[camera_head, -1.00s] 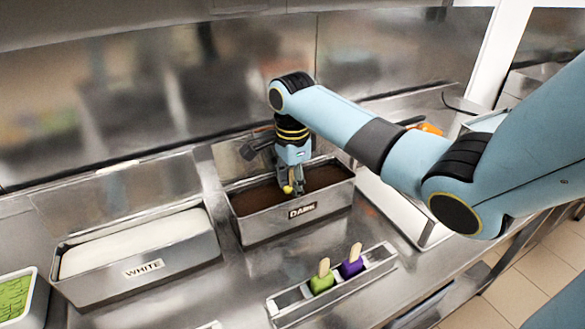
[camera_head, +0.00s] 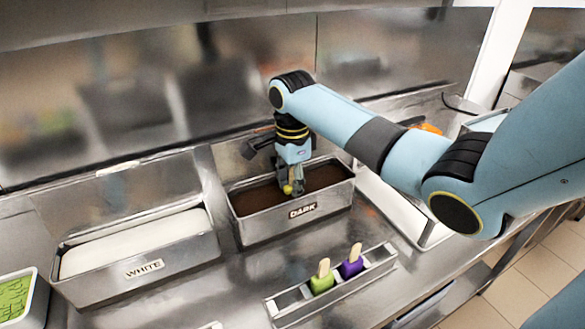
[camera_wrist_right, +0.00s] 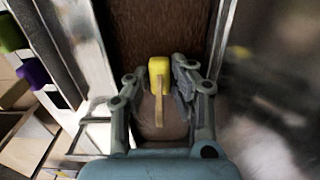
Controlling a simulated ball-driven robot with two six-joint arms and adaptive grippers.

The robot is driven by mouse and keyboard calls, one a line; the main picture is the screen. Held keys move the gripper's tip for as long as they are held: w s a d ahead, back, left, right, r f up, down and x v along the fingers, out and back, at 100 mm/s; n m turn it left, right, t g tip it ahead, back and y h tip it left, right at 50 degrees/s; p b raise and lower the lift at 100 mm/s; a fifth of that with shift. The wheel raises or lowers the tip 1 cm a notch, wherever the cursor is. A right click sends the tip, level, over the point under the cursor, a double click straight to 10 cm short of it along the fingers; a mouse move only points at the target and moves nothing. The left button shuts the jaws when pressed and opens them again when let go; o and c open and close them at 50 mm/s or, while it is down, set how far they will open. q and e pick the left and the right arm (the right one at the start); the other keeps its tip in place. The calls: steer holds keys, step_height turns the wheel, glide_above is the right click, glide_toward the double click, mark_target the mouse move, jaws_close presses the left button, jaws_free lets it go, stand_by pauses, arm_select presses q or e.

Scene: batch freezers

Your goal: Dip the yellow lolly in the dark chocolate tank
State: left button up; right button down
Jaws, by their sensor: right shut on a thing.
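The dark chocolate tank (camera_head: 243,231) is a steel box labelled DARK, filled with brown chocolate, near the middle of the head view. My right gripper (camera_head: 294,184) points down over its opening. It is shut on the stick of the yellow lolly (camera_head: 288,189), which shows small and partly hidden by the fingers. In the right wrist view the yellow lolly (camera_wrist_right: 158,70) sits between the fingers, with brown chocolate behind it. I cannot tell whether it touches the chocolate. My left gripper is not in view.
The WHITE tank (camera_head: 185,258) stands to the left. A steel holder (camera_head: 292,308) in front carries a green lolly (camera_head: 321,283) and a purple lolly (camera_head: 351,267). A green-filled tub (camera_head: 38,300) is at far left. A white tray (camera_head: 400,209) lies right of the dark tank.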

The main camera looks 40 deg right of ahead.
steer(key=shift+r, duration=3.8)
steer(key=shift+r, duration=2.5)
